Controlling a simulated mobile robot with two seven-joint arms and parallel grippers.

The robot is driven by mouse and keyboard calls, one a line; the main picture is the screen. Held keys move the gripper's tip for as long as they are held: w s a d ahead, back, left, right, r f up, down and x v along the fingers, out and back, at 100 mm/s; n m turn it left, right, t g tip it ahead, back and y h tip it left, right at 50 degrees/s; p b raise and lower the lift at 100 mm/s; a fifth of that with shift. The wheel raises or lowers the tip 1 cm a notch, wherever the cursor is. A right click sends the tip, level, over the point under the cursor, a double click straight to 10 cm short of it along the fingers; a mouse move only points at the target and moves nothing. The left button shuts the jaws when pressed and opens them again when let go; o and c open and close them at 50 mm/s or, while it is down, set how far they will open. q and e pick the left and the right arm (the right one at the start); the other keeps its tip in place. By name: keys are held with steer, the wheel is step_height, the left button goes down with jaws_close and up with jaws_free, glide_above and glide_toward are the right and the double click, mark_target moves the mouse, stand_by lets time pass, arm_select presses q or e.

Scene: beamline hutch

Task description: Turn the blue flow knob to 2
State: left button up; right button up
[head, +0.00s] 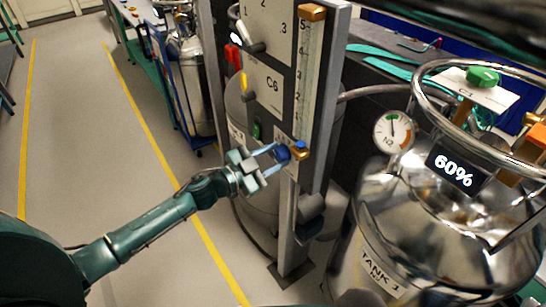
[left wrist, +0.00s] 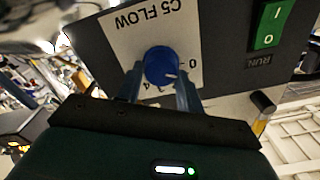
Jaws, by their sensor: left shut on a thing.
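The blue flow knob (head: 283,153) is on the lower part of the upright grey panel in the head view. It shows closely in the left wrist view (left wrist: 161,62), on a white plate (left wrist: 125,38) lettered C5 FLOW, which appears upside down. The knob's white mark points to the lower right in that view, on the 0 side. My left gripper (head: 276,157) is shut on the knob, one finger on each side. My right gripper is not in view.
A green switch (left wrist: 269,25) marked RUN sits beside the knob plate. The C6 panel (head: 268,83) and a tall scale (head: 305,70) are above. A shiny tank (head: 440,235) with a gauge (head: 394,131) stands at right. The floor at left is clear.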

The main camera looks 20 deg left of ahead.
arm_select(q)
steer(key=m, duration=0.4)
steer(key=shift+f+m+b, duration=0.1)
steer(key=shift+m+b, duration=0.2)
steer(key=shift+b, duration=0.1)
steer(key=shift+s+d+m, duration=0.1)
steer(key=shift+m, duration=1.1)
steer(key=shift+m+b, duration=0.55)
steer(key=shift+m, duration=0.55)
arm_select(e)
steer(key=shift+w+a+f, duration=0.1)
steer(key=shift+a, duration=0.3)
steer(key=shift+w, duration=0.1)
arm_select(q)
steer(key=o, duration=1)
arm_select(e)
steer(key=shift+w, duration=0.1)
